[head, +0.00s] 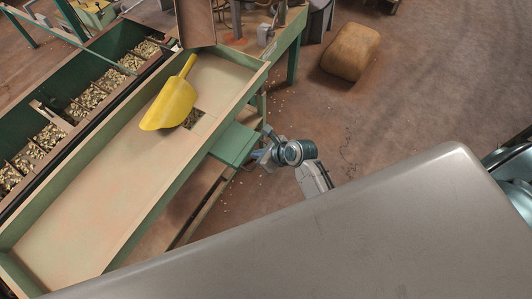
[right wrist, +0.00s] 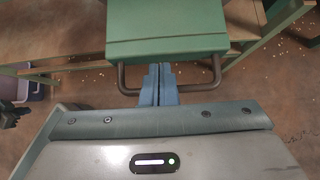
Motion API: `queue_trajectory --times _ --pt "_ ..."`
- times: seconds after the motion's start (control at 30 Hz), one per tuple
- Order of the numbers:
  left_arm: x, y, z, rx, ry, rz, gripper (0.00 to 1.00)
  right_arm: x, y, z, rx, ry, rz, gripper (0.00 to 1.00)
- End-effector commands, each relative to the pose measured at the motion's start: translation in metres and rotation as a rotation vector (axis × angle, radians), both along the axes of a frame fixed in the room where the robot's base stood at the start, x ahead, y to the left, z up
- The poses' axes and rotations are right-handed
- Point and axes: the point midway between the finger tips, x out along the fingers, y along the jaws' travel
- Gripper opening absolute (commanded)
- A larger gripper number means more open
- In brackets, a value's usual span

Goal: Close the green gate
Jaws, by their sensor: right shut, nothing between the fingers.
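The green gate (head: 233,143) is a flat panel that sticks out from the right side of the wooden sorting table. In the right wrist view the gate (right wrist: 168,22) fills the top middle, with a dark bar handle (right wrist: 196,88) on its near edge. My right gripper (head: 262,152) is at the gate's outer end. Its two blue fingers (right wrist: 160,72) are shut together and empty, overlapping the handle bar and pointing at the gate's edge. I cannot tell whether they touch it.
Bins of nuts (head: 90,97) line the far side. A tan sack (head: 351,52) lies on the floor, and the floor right of the gate is open.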

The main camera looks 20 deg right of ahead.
Motion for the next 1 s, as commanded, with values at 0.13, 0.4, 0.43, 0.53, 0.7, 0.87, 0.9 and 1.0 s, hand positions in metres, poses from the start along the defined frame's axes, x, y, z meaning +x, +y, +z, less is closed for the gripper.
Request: queue_trajectory --times 0.13,0.4,0.43,0.53,0.7,0.87,0.9,1.0 --pt "-0.002 0.002 0.001 0.002 0.007 -0.001 0.00 0.006 0.005 -0.007 -0.001 0.000 0.001 0.00" --pt "-0.006 0.004 0.002 0.005 0.010 -0.002 0.00 0.007 0.006 -0.009 -0.001 -0.001 0.001 0.00" --pt "-0.007 0.004 0.001 0.006 0.011 -0.003 0.00 0.007 0.006 -0.009 -0.001 -0.001 0.001 0.00" --pt "-0.009 0.004 0.002 0.006 0.012 -0.002 0.00 0.008 0.006 -0.008 -0.001 0.000 0.001 0.00" --pt "-0.024 0.007 0.000 0.007 0.017 0.001 0.00 0.025 0.018 -0.005 0.002 -0.002 -0.002 0.00" --pt "-0.045 0.007 0.001 0.004 0.020 0.003 0.00 0.055 0.043 -0.004 0.004 -0.001 -0.001 0.00" --pt "-0.047 0.007 0.002 0.004 0.020 0.003 0.00 0.062 0.048 -0.005 0.002 -0.001 0.001 0.00" --pt "-0.047 0.007 0.004 0.004 0.020 0.003 0.00 0.076 0.059 -0.006 0.002 -0.001 0.001 0.00"
